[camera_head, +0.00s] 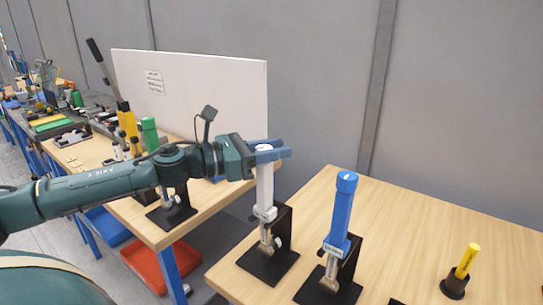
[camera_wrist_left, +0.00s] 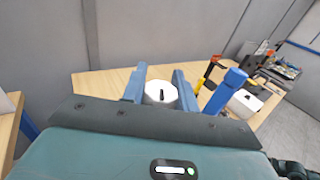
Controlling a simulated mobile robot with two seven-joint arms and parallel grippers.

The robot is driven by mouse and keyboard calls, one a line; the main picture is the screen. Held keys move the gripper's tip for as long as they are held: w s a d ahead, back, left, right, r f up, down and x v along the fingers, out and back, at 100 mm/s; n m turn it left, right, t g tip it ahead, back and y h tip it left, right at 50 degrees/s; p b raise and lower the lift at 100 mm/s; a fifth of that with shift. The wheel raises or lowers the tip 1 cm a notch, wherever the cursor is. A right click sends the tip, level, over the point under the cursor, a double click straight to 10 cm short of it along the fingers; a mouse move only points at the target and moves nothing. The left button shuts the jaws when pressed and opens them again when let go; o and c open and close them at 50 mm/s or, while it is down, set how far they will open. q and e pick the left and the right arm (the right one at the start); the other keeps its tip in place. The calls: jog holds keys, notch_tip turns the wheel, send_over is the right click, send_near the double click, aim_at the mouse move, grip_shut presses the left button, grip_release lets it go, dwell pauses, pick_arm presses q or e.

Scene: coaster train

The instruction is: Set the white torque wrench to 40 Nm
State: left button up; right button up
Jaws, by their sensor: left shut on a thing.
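The white torque wrench (camera_head: 264,188) stands upright in a black stand (camera_head: 268,262) at the left corner of the near wooden table. My left gripper (camera_head: 270,152) comes in from the left and is shut on the top of its white handle. In the left wrist view, the white round end (camera_wrist_left: 160,93) with a black pointer mark sits between the two blue fingers of the gripper (camera_wrist_left: 158,88). A scale or value on the wrench is too small to read. My right gripper is not in view.
A blue torque wrench (camera_head: 340,215) stands in a stand just right of the white one. A yellow-handled tool (camera_head: 467,262) stands farther right. The wooden table (camera_head: 415,225) is bare between and behind them. A white board (camera_head: 200,95) stands on the left table; a red bin (camera_head: 160,262) is below.

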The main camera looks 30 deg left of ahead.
pick_arm(q)
jog(key=m+g+h+b, duration=0.1)
jog(key=m+g+h, duration=0.2)
jog(key=g+h, duration=0.1)
jog(key=shift+s+d+m+b, duration=0.1)
jog(key=shift+d+m+b, duration=0.05)
jog(key=shift+m+b, duration=0.2)
jog(key=m+g+h, duration=0.1)
jog(key=g, duration=0.1)
jog(key=m+g+h+b, duration=0.1)
jog(key=m+g, duration=0.1)
jog(key=g, duration=0.1)
jog(key=s+m+g+b, duration=0.1)
jog(key=m+g, duration=0.1)
jog(key=g, duration=0.1)
jog(key=shift+d+h, duration=0.2)
jog(key=shift+h, duration=0.2)
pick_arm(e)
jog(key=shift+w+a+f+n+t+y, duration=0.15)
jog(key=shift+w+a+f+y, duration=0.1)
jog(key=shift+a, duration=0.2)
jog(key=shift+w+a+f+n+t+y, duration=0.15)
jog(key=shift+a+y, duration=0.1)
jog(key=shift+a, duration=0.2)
pick_arm(q)
jog(key=shift+m+g+b, duration=0.3)
jog(key=shift+m, duration=0.05)
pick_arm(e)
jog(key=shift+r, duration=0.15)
